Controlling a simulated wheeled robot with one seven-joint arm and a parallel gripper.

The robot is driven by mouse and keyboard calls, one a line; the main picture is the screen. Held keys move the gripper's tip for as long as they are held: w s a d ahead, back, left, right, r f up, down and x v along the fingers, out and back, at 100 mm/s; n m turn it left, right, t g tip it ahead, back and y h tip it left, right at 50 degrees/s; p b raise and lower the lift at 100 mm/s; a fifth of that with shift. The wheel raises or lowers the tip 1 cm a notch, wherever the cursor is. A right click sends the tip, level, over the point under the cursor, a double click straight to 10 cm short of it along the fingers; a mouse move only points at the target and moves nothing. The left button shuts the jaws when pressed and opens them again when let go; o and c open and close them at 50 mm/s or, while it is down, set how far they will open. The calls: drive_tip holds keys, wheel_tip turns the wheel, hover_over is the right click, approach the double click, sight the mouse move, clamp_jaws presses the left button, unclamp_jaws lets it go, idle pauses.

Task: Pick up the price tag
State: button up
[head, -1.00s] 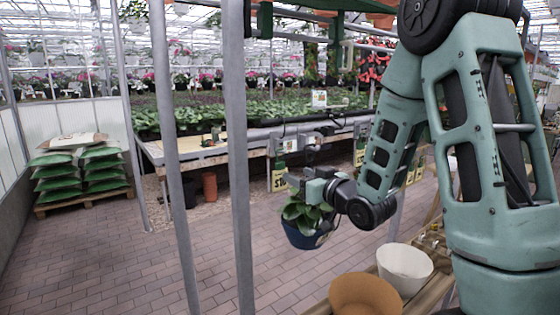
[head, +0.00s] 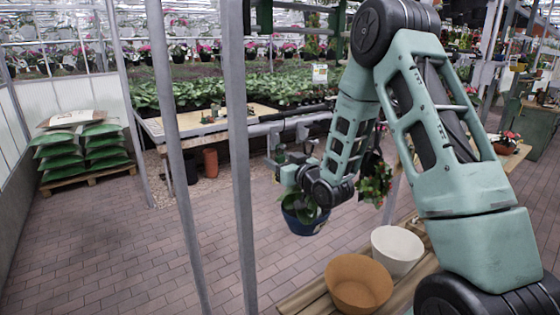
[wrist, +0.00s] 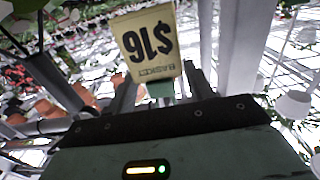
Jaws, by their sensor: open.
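The price tag (wrist: 146,45) is a cream card with dark lettering reading $16, upside down in the wrist view. It has a small green part at its lower edge. My gripper (wrist: 158,92) is open, with one dark finger on each side of the tag's lower end. I cannot tell whether either finger touches it. In the head view my gripper (head: 288,168) is at the far end of my arm, above a blue pot (head: 303,218) with a leafy plant. The tag cannot be made out in the head view.
A tan pot (head: 358,285) and a white pot (head: 397,250) stand on a wooden surface at front. A hanging plant with red flowers (head: 374,180) is behind my arm. Metal posts (head: 237,130) stand to the left. Green sacks (head: 84,150) lie on a pallet at far left.

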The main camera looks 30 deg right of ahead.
drive_tip(key=c, duration=0.4)
drive_tip(key=shift+r, duration=0.1)
drive_tip(key=shift+r+b, duration=0.4)
drive_tip(key=shift+b, duration=0.2)
drive_tip(key=shift+s+b, duration=0.3)
drive_tip(key=shift+b, duration=0.15)
drive_tip(key=s+b, duration=0.7)
drive_tip(key=shift+s+d+f, duration=0.1)
drive_tip(key=shift+s, duration=0.2)
